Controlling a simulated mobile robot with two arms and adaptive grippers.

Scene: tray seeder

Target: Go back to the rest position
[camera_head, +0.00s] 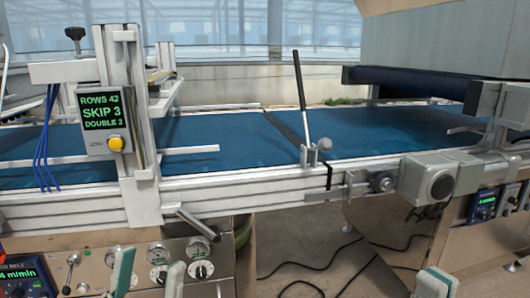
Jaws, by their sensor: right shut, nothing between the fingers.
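My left gripper (148,268) is at the bottom left, in front of the control panel. Its two pale fingers with green pads stand well apart, with nothing held between them. My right gripper (436,282) is at the bottom right, low in front of the machine. Its fingers are together and hold nothing. Only the fingertips of both grippers show; the rest is below the picture's edge.
The seeder's blue belt (230,140) runs across, with a metal side rail (250,187) in front. A display box (105,115) reads "ROWS 42 SKIP 3 DOUBLE 2". A black-handled lever (300,85) stands upright. Knobs and switches cover the panel (135,250). Cables (310,268) lie on the floor.

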